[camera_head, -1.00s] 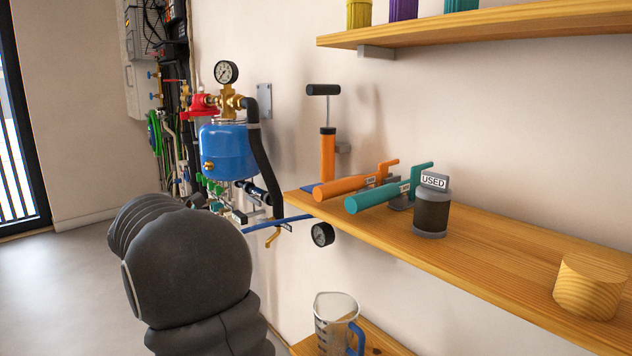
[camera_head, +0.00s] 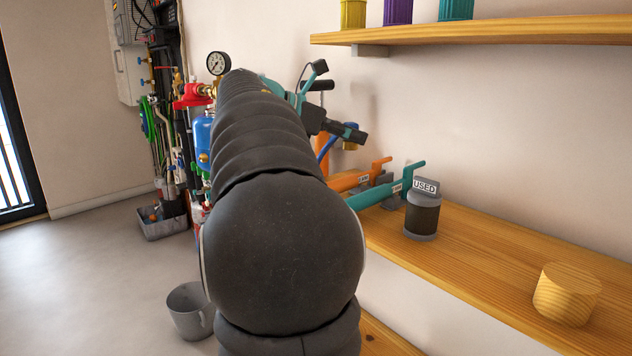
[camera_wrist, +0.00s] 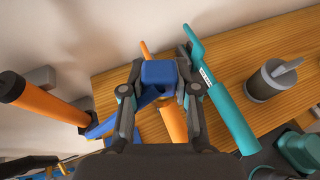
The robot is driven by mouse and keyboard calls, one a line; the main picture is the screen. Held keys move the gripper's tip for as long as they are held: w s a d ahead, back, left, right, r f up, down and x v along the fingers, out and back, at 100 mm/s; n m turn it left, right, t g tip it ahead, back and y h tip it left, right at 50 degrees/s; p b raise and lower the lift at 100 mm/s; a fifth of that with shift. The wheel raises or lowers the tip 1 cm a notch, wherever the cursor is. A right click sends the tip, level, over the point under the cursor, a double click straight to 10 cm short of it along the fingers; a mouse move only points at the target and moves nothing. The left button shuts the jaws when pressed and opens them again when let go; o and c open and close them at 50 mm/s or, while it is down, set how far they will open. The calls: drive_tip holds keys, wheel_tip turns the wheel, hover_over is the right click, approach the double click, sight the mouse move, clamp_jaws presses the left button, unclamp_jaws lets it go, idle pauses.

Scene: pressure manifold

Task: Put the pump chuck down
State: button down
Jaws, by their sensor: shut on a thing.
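The pump chuck (camera_wrist: 160,72) is a blue block between my fingertips in the wrist view. In the head view it shows as a small blue and brass-coloured piece (camera_head: 351,137) beside the fingers. My gripper (camera_wrist: 160,78) is shut on it and holds it over the back part of the wooden shelf (camera_wrist: 105,88), near the wall. A blue hose (camera_wrist: 106,127) runs from it toward the lower left. The orange hand pump (camera_wrist: 45,103) stands at the left in the wrist view; in the head view my arm mostly hides it.
An orange tool (camera_wrist: 172,122) and a teal tool (camera_wrist: 232,118) lie on the shelf below my gripper. A grey jar marked USED (camera_head: 423,213) stands to their right, then a wooden block (camera_head: 566,294). An upper shelf (camera_head: 470,36) overhangs. Shelf between jar and block is clear.

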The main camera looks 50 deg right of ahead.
drive_tip(key=w+f, duration=0.1)
drive_tip(key=w, duration=0.1)
drive_tip(key=w+f, duration=0.2)
drive_tip(key=w, duration=0.1)
drive_tip(key=w+a+f, duration=0.1)
drive_tip(key=w+f, duration=0.1)
drive_tip(key=w, duration=0.1)
drive_tip(key=shift+w+f, duration=0.15)
drive_tip(key=shift+w, duration=0.1)
drive_tip(key=shift+f, duration=1.95)
drive_tip(key=shift+f, duration=0.15)
drive_tip(key=c, duration=0.9)
unclamp_jaws()
drive_tip(key=shift+o, duration=0.2)
drive_tip(key=shift+w+a+r, duration=0.2)
drive_tip(key=shift+r, duration=0.1)
drive_tip(key=v, duration=1.1)
drive_tip(key=shift+w, duration=0.25)
drive_tip(key=shift+r, duration=0.1)
